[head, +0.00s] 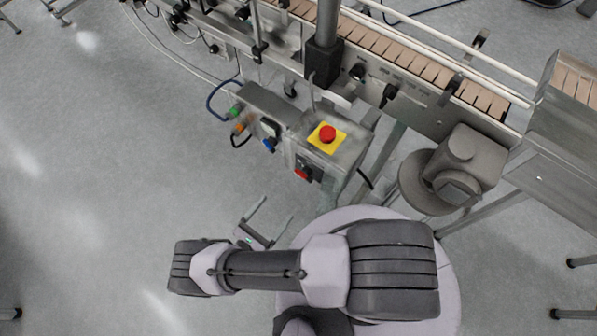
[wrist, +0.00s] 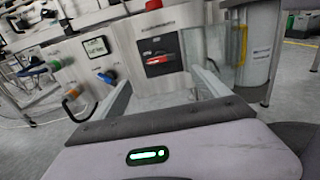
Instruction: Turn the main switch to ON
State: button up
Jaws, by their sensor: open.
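The main switch (head: 303,173) is a red knob on a dark plate on the front of the grey control box. In the wrist view the main switch (wrist: 161,62) shows as a red handle on a dark plate, seen between my fingers. Its exact turn position is too small to tell. My gripper (head: 277,208) is open and empty, in front of the box and apart from the switch, with its fingers pointing toward the box. In the wrist view my gripper (wrist: 160,80) has a finger on each side of the switch plate.
A red emergency button (head: 327,134) on a yellow plate tops the box. A blue knob (head: 269,145) and orange and green cable connectors (head: 239,126) are left of the switch. A conveyor (head: 430,75) runs behind, and a grey motor (head: 452,170) stands at right. Floor at left is clear.

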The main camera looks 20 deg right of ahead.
aim_at(302, 177)
jog(key=b+x, duration=0.1)
jog(key=x, duration=1.4)
jog(key=c, duration=1.4)
